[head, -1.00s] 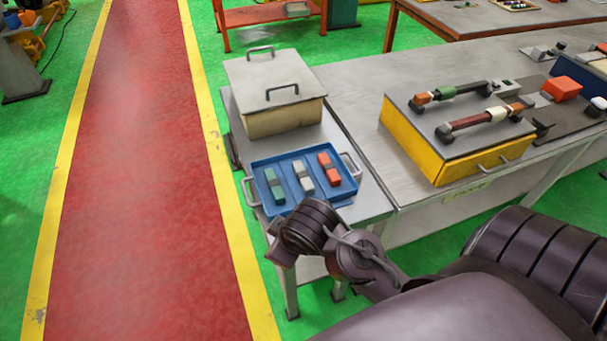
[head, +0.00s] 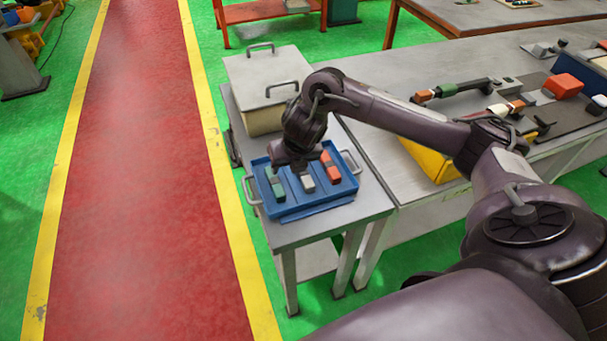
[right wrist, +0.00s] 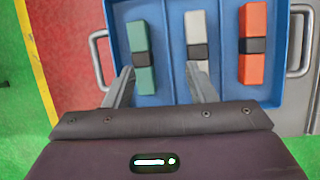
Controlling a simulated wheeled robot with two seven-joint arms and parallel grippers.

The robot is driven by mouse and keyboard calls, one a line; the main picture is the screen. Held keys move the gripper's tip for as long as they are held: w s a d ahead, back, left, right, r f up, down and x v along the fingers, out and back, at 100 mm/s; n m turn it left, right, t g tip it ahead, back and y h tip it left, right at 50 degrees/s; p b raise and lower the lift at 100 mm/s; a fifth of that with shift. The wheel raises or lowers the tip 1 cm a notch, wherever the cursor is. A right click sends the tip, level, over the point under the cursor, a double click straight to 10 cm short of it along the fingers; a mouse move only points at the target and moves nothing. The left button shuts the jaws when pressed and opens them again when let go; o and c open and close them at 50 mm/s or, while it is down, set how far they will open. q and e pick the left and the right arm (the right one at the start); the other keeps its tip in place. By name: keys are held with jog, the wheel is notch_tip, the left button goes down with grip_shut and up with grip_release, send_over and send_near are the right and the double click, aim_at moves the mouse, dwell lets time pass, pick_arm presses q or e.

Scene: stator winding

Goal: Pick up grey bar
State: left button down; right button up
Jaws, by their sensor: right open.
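The grey bar (head: 306,182) lies in the middle compartment of a blue tray (head: 315,210), between a green bar (head: 275,184) and an orange bar (head: 330,168). My right gripper (head: 292,165) is above the tray, and its wrist hides part of the grey bar. In the right wrist view the grey bar (right wrist: 196,37) has a dark middle band. My right gripper (right wrist: 163,82) is open and empty there. Its right finger is near the grey bar's lower end, its left finger near the green bar (right wrist: 142,55). My left gripper is not in view.
The tray has metal handles at its sides and stands on a small grey table (head: 372,202). A lidded box (head: 255,75) stands behind it. A yellow case (head: 425,160) with a grey top and more bars is on the larger table to the right.

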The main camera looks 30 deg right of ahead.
aim_at(304, 174)
jog(key=shift+n+g+h, duration=0.3)
jog(key=shift+h, duration=0.1)
jog(key=d, duration=0.1)
jog(key=d+r, duration=0.1)
jog(key=d, duration=0.3)
jog(key=shift+s+r, duration=0.25)
jog(key=shift+s, duration=0.1)
jog(key=shift+d+f+b, duration=0.2)
jog(key=shift+f+b, duration=0.15)
jog(key=f, duration=0.1)
jog(key=f+b, duration=0.1)
jog(key=f, duration=0.1)
jog(key=a+f+b, duration=0.1)
jog(key=f, duration=0.1)
jog(key=shift+w+f, duration=0.2)
jog(key=shift+w, duration=0.1)
jog(key=shift+w+d+f, duration=0.15)
jog(key=shift+w+f, duration=0.05)
jog(key=shift+f, duration=0.1)
jog(key=shift+w+f, duration=0.2)
jog(key=shift+f, duration=0.2)
grip_shut()
